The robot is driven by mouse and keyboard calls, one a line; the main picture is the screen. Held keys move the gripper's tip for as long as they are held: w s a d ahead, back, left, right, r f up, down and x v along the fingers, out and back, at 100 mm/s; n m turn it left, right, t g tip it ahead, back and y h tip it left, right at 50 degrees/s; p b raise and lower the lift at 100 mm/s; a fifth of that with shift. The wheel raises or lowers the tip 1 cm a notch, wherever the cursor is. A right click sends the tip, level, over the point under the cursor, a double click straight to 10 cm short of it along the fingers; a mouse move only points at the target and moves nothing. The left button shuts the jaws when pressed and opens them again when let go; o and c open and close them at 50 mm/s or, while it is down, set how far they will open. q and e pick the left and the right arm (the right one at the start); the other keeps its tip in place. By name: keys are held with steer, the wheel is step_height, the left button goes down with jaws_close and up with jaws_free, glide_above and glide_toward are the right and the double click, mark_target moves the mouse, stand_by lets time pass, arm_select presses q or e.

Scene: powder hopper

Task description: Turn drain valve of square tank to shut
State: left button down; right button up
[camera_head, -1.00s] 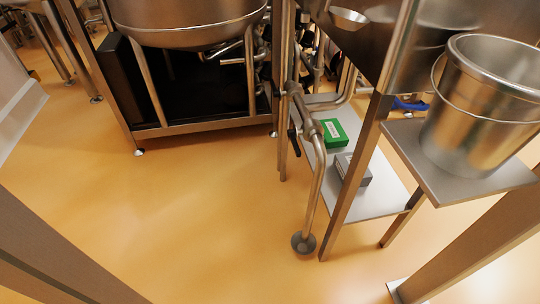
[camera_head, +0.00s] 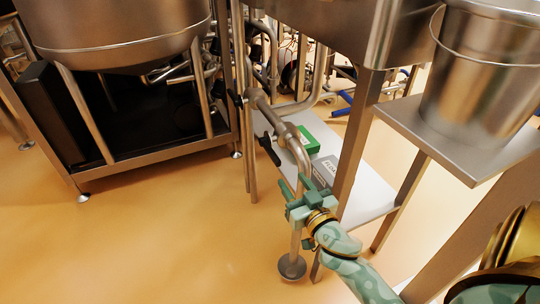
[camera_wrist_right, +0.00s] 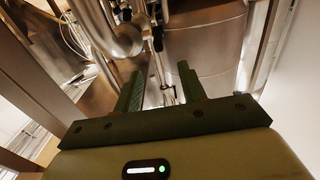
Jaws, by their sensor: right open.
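The square tank (camera_head: 345,35) is the steel box at the upper right of the head view. A black lever handle (camera_head: 270,143) hangs at an angle from this pipe and looks like the drain valve's handle. My right gripper (camera_head: 294,186) is open and empty, in front of the pipe's down-leg and below the lever, apart from the lever.
A round vessel (camera_head: 120,30) in a steel frame stands at the left. A green box (camera_head: 308,140) and a grey box (camera_head: 325,170) lie on the low shelf (camera_head: 368,188). A steel bucket (camera_head: 480,80) stands on a side shelf (camera_head: 440,142). The floor at lower left is clear.

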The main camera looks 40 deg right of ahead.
mark_target(274, 154)
steer(key=x, duration=0.3)
steer(key=b+x, duration=0.1)
steer(key=x, duration=0.3)
steer(key=b+x, duration=0.1)
steer(key=x, duration=0.3)
steer(key=shift+w+d+f, duration=0.2)
steer(key=shift+f, duration=0.05)
steer(key=shift+w+d+r, duration=0.1)
steer(key=shift+w+d, duration=0.05)
steer(key=shift+w, duration=0.4)
steer(key=shift+r, duration=0.1)
jaws_close()
